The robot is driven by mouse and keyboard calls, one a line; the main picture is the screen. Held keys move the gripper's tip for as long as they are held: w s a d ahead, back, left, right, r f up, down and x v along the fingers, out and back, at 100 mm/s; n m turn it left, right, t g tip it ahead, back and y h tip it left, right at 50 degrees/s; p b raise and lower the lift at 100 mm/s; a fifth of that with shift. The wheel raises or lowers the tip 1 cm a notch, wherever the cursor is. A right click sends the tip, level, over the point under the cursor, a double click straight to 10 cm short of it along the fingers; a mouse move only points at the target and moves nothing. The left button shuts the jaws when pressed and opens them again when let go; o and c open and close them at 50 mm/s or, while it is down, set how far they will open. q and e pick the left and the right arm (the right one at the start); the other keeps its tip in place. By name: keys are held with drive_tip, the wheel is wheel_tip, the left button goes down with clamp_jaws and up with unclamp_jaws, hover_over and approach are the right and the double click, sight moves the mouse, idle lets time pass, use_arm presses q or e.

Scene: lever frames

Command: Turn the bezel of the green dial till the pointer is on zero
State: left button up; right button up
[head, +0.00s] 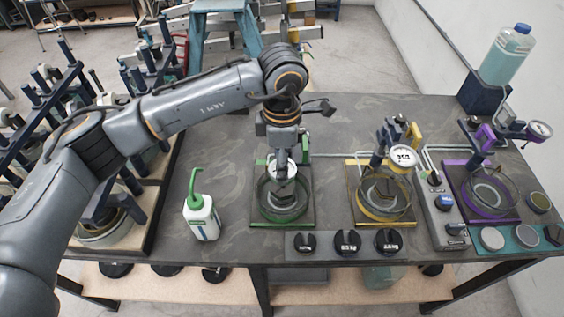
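The green lever frame (258,223) stands on the dark table left of the middle, with a round glass dish (262,205) in it. Its dial (273,171) shows a pale face above the dish, partly covered by my gripper. My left arm reaches in from the left and bends down over this frame. My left gripper (283,168) points down right at the dial. Its fingers are too small and overlapped to tell whether they are open or grip the bezel. The pointer and the zero mark cannot be read. My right gripper is not in view.
A yellow frame (352,208) with a dial (405,157) and a purple frame (460,190) with a dial (540,130) stand to the right. A white bottle with a green spout (201,218) stands left. Several black weights (347,243) lie in front.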

use_arm(q)
drive_tip(key=shift+f+m+b, duration=0.15)
drive_tip(key=shift+m+b, duration=0.25)
drive_tip(key=shift+b, duration=0.15)
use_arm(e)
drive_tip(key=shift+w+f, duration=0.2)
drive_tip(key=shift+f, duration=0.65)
use_arm(q)
drive_tip(key=o, duration=0.9)
drive_tip(key=shift+r, duration=0.25)
wheel_tip(320, 180, up, 12)
drive_tip(key=shift+f, duration=0.1)
